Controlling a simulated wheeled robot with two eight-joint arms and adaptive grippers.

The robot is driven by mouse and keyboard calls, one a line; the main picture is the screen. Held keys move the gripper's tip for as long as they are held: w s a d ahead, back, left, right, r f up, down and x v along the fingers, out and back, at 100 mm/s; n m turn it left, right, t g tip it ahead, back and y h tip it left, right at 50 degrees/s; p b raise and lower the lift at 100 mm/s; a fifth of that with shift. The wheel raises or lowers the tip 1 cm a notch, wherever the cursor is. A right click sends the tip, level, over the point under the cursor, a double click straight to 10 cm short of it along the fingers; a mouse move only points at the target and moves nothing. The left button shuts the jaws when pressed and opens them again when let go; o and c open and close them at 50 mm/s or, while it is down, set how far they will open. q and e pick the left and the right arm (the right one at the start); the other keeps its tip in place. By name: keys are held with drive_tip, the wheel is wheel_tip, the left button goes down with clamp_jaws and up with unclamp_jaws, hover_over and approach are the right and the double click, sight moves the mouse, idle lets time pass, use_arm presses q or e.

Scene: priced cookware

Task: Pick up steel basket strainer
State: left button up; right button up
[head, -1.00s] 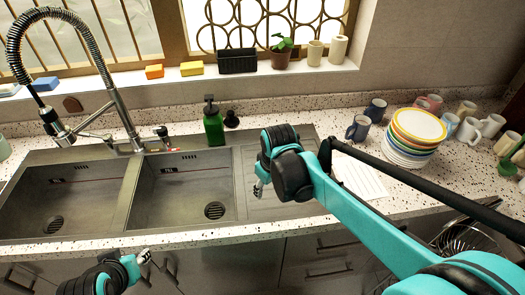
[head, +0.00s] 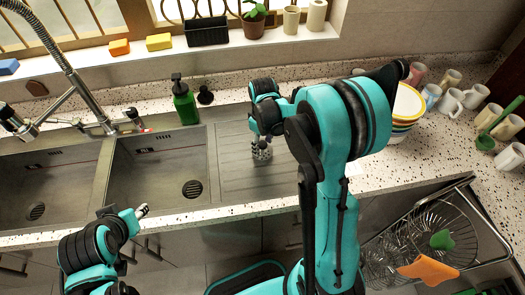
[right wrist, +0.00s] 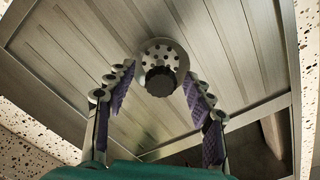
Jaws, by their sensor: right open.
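The steel basket strainer (right wrist: 158,50) is a small round perforated metal piece with a black knob. In the right wrist view it lies on the ribbed steel drainboard, between and slightly beyond my fingertips. My right gripper (right wrist: 159,75) is open, with one purple-padded finger on each side of the strainer; I see no clear contact. In the head view the right gripper (head: 261,143) points down over the drainboard, and the strainer (head: 262,155) shows small under it, partly hidden. My left gripper (head: 142,211) is in front of the counter edge, away from the strainer; its jaw state is unclear.
The drainboard (head: 232,178) is otherwise clear. The sink basin (head: 150,180) is left of it. A green soap bottle (head: 186,103) and a black stopper (head: 205,96) stand behind. Bowls (head: 406,104) and mugs (head: 451,100) are at the right; a wire rack (head: 475,215) is lower right.

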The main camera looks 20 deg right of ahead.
drive_tip(key=shift+f, duration=0.35)
clamp_jaws()
